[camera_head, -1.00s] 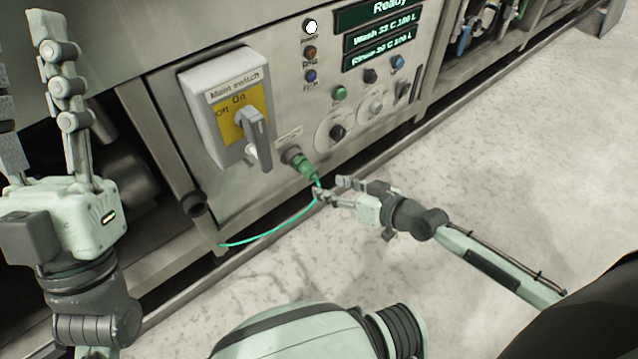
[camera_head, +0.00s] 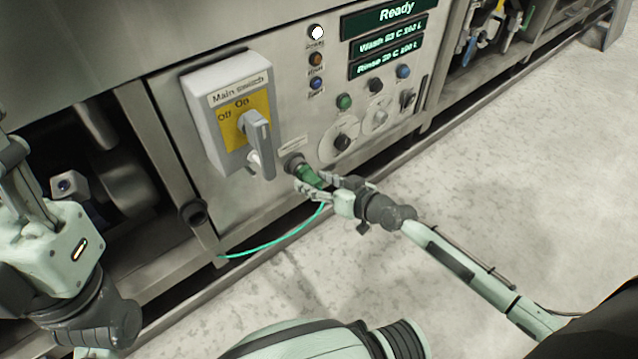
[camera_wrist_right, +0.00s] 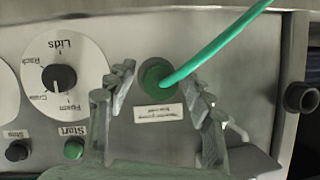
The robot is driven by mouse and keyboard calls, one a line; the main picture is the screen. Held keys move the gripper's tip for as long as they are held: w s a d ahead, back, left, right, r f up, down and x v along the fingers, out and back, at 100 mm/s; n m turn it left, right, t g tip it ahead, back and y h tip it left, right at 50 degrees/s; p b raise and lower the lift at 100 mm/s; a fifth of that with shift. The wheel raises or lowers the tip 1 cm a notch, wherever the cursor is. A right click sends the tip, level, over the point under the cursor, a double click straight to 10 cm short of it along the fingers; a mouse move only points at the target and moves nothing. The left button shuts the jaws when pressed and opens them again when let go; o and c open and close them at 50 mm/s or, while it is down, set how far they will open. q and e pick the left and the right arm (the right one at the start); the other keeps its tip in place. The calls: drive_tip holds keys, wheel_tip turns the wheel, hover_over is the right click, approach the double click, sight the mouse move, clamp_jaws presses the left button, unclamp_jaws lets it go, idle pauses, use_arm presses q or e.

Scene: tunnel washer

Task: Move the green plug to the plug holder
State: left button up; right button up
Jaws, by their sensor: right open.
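The green plug (camera_head: 309,176) sits in a socket low on the machine's front panel. A thin green cable (camera_head: 272,243) hangs from it in a curve. My right gripper (camera_head: 312,184) is open at the plug, with its fingers around it. In the right wrist view the plug (camera_wrist_right: 156,76) shows between the spread fingers (camera_wrist_right: 158,80), with the cable running up to the right. I cannot tell if the fingers touch it. A dark round tube (camera_head: 194,213) on the post to the left may be the plug holder. My left gripper (camera_head: 18,165) is at the left edge, partly cut off.
The main switch box (camera_head: 228,118) with its protruding handle (camera_head: 258,132) is just above left of the plug. Knobs and buttons (camera_head: 343,139) lie to the right of the plug. The pale floor (camera_head: 500,200) is clear to the right.

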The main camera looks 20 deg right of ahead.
clamp_jaws()
drive_tip(key=c, duration=0.7)
unclamp_jaws()
clamp_jaws()
drive_tip(key=shift+s, duration=0.1)
drive_tip(key=shift+s+d, duration=0.25)
drive_tip(key=shift+s, duration=0.25)
drive_tip(key=shift+s+d, duration=0.1)
drive_tip(key=shift+s, duration=0.1)
drive_tip(key=shift+s+d, duration=0.25)
drive_tip(key=shift+s, duration=0.5)
drive_tip(key=shift+s+d, duration=0.25)
drive_tip(key=shift+s, duration=0.5)
